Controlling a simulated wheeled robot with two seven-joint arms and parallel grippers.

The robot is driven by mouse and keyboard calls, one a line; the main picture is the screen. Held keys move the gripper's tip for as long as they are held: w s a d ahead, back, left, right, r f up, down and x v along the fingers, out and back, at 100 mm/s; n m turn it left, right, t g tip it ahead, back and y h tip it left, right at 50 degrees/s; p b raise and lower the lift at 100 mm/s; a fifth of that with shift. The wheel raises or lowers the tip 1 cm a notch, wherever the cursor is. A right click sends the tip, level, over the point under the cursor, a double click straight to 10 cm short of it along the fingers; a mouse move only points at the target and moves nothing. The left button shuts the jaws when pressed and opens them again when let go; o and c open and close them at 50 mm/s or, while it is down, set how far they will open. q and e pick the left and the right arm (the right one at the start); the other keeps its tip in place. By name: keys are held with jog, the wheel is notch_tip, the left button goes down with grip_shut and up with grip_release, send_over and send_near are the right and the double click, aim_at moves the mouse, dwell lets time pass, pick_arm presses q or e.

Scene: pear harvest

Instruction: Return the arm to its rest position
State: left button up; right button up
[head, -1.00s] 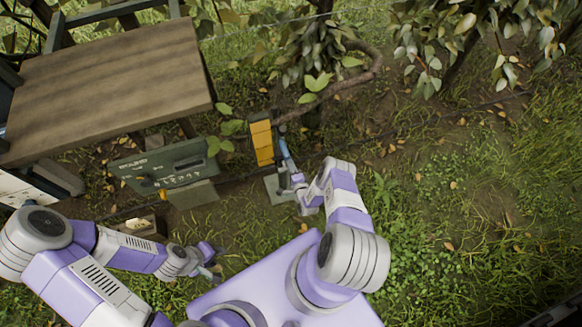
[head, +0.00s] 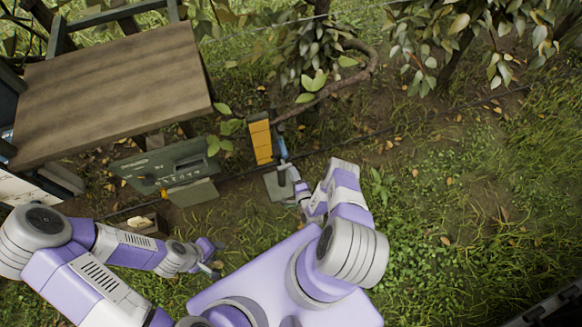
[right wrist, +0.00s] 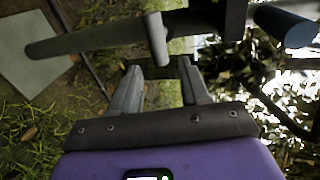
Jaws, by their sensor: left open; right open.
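My right gripper (head: 296,186) is in front of the orange-yellow box (head: 261,142), close to a slim upright stand with a blue part (head: 283,147) and a grey square base (head: 277,187). In the right wrist view, my right gripper (right wrist: 159,70) has its two grey fingers apart with nothing clearly held between them. A dark bar (right wrist: 100,36) crosses just beyond the fingers, with a blue cylinder (right wrist: 284,27) at its right end. Whether the fingers touch it I cannot tell. My left gripper (head: 212,262) is open, low over the grass at the lower left, and appears empty.
A wooden table (head: 110,90) stands at the upper left. A green panel with a small display (head: 165,165) is below it, near a small open box (head: 142,223). A leafy branch (head: 345,82) hangs beyond the stand. Grass at the right (head: 470,200) is clear.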

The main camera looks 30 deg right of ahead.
jog(key=shift+v, duration=0.8)
jog(key=w+a+r+n+g+y+p, duration=0.1)
jog(key=a+r+n+g+y+p, duration=0.35)
jog(key=a+r+n+g, duration=0.5)
jog(key=s+a+r+n+g+y+p, duration=0.1)
jog(key=s+a+r+n+g, duration=0.1)
jog(key=s+a+r+n, duration=0.2)
jog(key=s+a+r+n+g+y+p, duration=0.1)
jog(key=s+a+r+n+g+y, duration=0.1)
jog(key=s+a+r, duration=0.4)
jog(key=s+r+n+g, duration=0.1)
jog(key=s+r+n, duration=0.1)
jog(key=s+r, duration=0.3)
jog(key=shift+s+a+r+n, duration=0.2)
jog(key=shift+a+r+n, duration=0.2)
jog(key=shift+r, duration=0.55)
